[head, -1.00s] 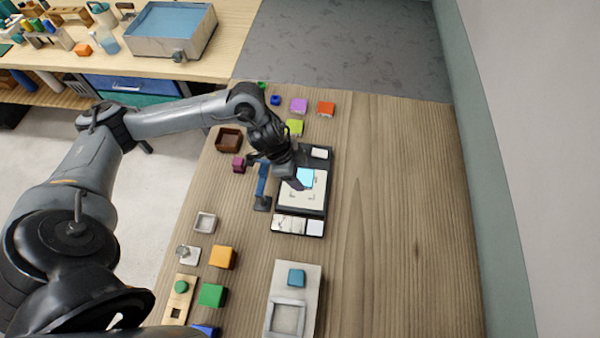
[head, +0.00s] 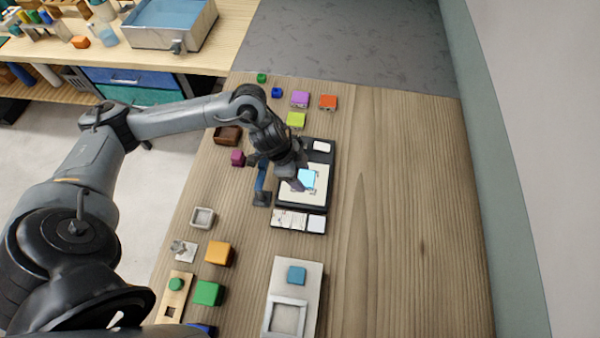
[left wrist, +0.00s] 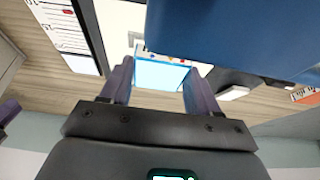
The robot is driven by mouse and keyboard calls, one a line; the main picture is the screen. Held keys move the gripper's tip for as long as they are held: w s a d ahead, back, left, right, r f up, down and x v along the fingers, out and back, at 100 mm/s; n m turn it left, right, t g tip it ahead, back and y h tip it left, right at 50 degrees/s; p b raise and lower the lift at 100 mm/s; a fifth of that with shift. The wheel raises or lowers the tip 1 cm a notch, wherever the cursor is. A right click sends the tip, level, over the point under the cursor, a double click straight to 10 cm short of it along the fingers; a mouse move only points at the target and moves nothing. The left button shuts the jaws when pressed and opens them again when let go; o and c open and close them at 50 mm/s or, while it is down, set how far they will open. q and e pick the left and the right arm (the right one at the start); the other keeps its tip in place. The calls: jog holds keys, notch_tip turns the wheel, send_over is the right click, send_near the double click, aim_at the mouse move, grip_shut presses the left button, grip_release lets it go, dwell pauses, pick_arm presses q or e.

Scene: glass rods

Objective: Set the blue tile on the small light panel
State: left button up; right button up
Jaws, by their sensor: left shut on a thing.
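The light blue tile (head: 307,177) is between the fingers of my left gripper (head: 299,183). In the left wrist view the tile (left wrist: 160,75) glows bright, with a finger on each side of it, and my left gripper (left wrist: 160,88) is shut on it. The tile is over the white lit face of the small light panel (head: 316,197), which has a dark frame and corner marks. I cannot tell whether the tile touches the panel. My right gripper is not in view.
A blue upright arm on a dark foot (head: 262,182) stands just left of the panel and fills the top of the wrist view (left wrist: 230,35). A strip of pale swatches (head: 297,221) lies in front. Coloured blocks lie around. The table's right side is clear.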

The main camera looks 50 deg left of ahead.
pick_arm(q)
jog(key=o, duration=1.2)
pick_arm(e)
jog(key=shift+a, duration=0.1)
pick_arm(q)
jog(key=shift+o, duration=0.2)
jog(key=shift+r, duration=0.1)
jog(key=p+v, duration=0.1)
jog(key=v, duration=0.9)
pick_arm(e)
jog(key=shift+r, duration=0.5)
pick_arm(q)
jog(key=w+d+r+t+h+p, duration=0.1)
jog(key=d+r+t+p, duration=0.2)
jog(key=d+r+p, duration=0.45)
jog(key=w+d+r+t+h+p, duration=0.1)
jog(key=w+d+r+t+p, duration=0.2)
jog(key=d, duration=0.7)
jog(key=s+a+n+g+y+p, duration=0.2)
jog(key=s+a+n+p, duration=0.2)
jog(key=s, duration=0.4)
jog(key=s+a+n+g+y+p, duration=0.3)
jog(key=s+a+n+p, duration=0.1)
jog(key=s, duration=0.5)
jog(key=shift+n+p, duration=0.3)
jog(key=shift+p, duration=0.5)
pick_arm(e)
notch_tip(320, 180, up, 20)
